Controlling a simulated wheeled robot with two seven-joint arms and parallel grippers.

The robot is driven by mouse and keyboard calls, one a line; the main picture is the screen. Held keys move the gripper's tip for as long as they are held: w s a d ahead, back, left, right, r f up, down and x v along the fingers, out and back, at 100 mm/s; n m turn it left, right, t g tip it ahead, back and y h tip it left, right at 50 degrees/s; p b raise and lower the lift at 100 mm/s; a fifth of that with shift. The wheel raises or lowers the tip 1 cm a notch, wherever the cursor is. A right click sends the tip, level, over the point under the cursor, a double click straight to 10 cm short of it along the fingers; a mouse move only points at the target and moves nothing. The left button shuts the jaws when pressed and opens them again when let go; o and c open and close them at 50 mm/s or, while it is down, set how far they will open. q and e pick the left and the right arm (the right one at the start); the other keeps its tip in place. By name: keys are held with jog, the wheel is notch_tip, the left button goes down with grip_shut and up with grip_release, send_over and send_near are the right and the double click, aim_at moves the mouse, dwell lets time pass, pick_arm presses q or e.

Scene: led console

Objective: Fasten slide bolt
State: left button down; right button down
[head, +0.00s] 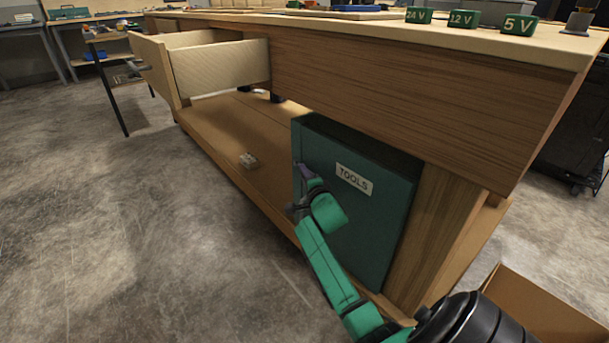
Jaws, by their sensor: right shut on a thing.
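A teal cabinet (372,215) with a "TOOLS" label (354,179) stands under the right end of the wooden bench. Its front looks closed. My right arm, in bright green, reaches up across this front from the bottom right. My right gripper (302,178) is at the front's left edge, shut on the slide bolt there. The gripper hides the bolt, so I cannot tell how far it is slid. My left gripper is not in view.
An open wooden drawer (222,66) juts out at the bench's left. A small pale block (248,161) lies on the lower shelf (222,128). Green voltage blocks (462,19) stand on the bench top. A cardboard box (545,308) is at bottom right. The floor at left is clear.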

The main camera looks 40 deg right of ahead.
jog(key=w, duration=0.2)
jog(key=shift+w+f+b, duration=0.1)
jog(key=shift+w+b, duration=0.25)
jog(key=c, duration=0.9)
grip_release()
jog(key=shift+r, duration=0.2)
jog(key=shift+o, duration=1.1)
jog(key=shift+w+f, duration=0.15)
pick_arm(q)
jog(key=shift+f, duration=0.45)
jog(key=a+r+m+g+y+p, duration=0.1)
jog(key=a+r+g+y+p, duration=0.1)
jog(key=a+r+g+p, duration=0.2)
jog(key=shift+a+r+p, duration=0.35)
jog(key=shift+p, duration=0.35)
pick_arm(e)
jog(key=v, duration=1.4)
jog(key=shift+s, duration=0.3)
